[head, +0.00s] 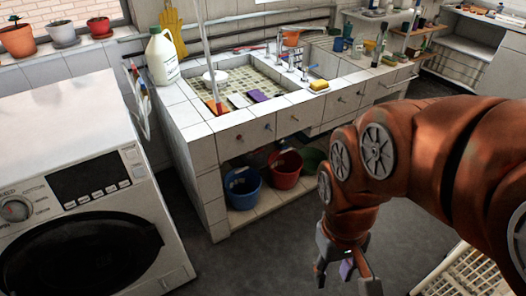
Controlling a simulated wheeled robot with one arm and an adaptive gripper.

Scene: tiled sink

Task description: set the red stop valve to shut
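I cannot clearly make out the red stop valve. A small red piece (247,48) shows by the pipes behind the sink, too small to tell whether it is the valve or how it is set. The tiled sink (203,131) stands at the middle, with a chrome tap (290,58) over it. My gripper (346,286) hangs at the lower right, in front of the counter and well away from the pipes. Its fingers are spread apart. A small purple patch (347,268) shows between them; I cannot tell whether it is behind them or part of the gripper.
A white washing machine (150,185) fills the left. A blue bucket (242,190) and a red bucket (285,170) stand under the counter. A white bottle (162,58), a yellow sponge (319,85) and a tall stick (206,50) are at the sink. Grey floor is open before the counter.

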